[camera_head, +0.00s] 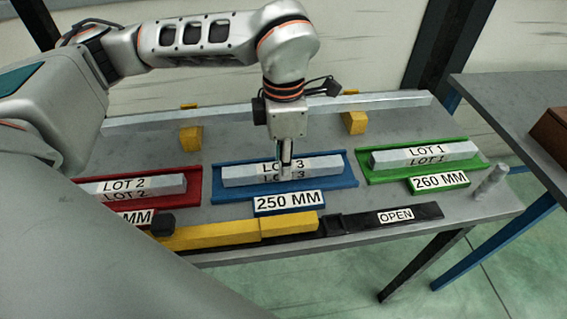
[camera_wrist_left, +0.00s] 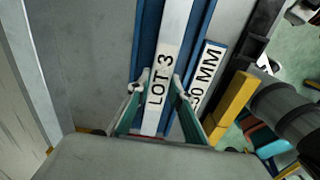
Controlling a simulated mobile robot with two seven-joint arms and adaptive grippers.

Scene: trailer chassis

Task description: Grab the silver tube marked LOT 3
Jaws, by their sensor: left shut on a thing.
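The silver tube marked LOT 3 (camera_head: 240,174) lies in the blue tray (camera_head: 340,184) at the middle of the table, behind the 250 MM label. In the left wrist view the fingers (camera_wrist_left: 160,88) sit on both sides of the tube (camera_wrist_left: 174,35), beside the LOT 3 label. The fingers hide part of the tube in the head view. My right gripper is not in view.
A red tray (camera_head: 196,186) with the LOT 2 tube (camera_head: 165,186) stands left, a green tray (camera_head: 475,165) with the LOT 1 tube (camera_head: 455,150) right. A yellow bar (camera_head: 215,236) and a black piece marked OPEN (camera_head: 425,212) run along the front edge. Yellow blocks (camera_head: 190,138) stand behind.

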